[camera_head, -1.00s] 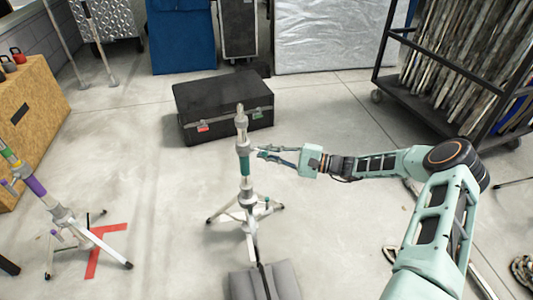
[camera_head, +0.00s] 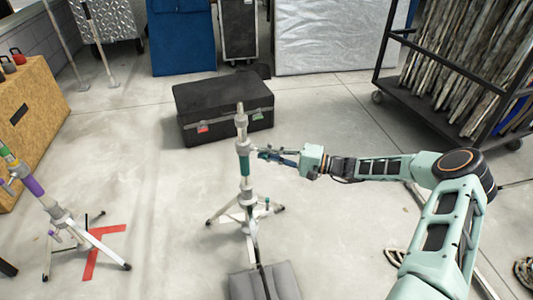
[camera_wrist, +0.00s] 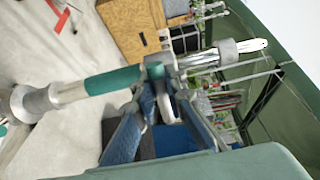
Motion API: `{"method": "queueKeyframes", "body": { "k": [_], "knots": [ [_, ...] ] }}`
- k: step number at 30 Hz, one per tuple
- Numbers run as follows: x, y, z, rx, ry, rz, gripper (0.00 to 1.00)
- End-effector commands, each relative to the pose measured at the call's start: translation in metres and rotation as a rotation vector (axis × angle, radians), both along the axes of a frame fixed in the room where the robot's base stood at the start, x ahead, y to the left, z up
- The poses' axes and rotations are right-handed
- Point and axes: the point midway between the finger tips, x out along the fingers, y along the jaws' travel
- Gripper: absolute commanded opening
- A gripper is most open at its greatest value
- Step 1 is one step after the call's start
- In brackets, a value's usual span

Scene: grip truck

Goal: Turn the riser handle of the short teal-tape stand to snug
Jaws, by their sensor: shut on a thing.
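The short teal-tape stand (camera_head: 245,166) stands upright in the middle of the floor, its legs spread. A teal tape band wraps its column below the upper collar. My gripper (camera_head: 262,154) reaches in from the right at the upper collar, just above the band. In the wrist view the stand (camera_wrist: 112,80) lies across the picture, and my gripper (camera_wrist: 160,98) has its blue fingers closed at the collar.
A grey sandbag (camera_head: 264,283) lies at the stand's near leg. A black case (camera_head: 223,108) sits behind. A purple-tape stand (camera_head: 60,215) stands left on a red floor mark (camera_head: 97,262). A wheeled rack (camera_head: 440,105) is at the right. Floor between is clear.

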Motion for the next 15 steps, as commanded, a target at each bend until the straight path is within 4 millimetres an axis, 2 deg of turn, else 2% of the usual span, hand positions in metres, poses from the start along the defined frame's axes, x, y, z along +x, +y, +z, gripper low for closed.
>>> {"method": "queueKeyframes", "body": {
  "k": [7,8,9,12,15],
  "knots": [
    [-0.0003,-0.0006,-0.0005,-0.001,0.001,0.0,0.0],
    [-0.0003,-0.0006,-0.0005,-0.001,0.001,0.0,0.13],
    [-0.0003,-0.0006,-0.0005,-0.001,0.001,0.0,0.18],
    [-0.0001,-0.0005,-0.0003,0.0,0.001,0.0,0.29],
    [-0.0001,-0.0004,-0.0002,0.0,0.001,0.0,0.3]
  ]
}}
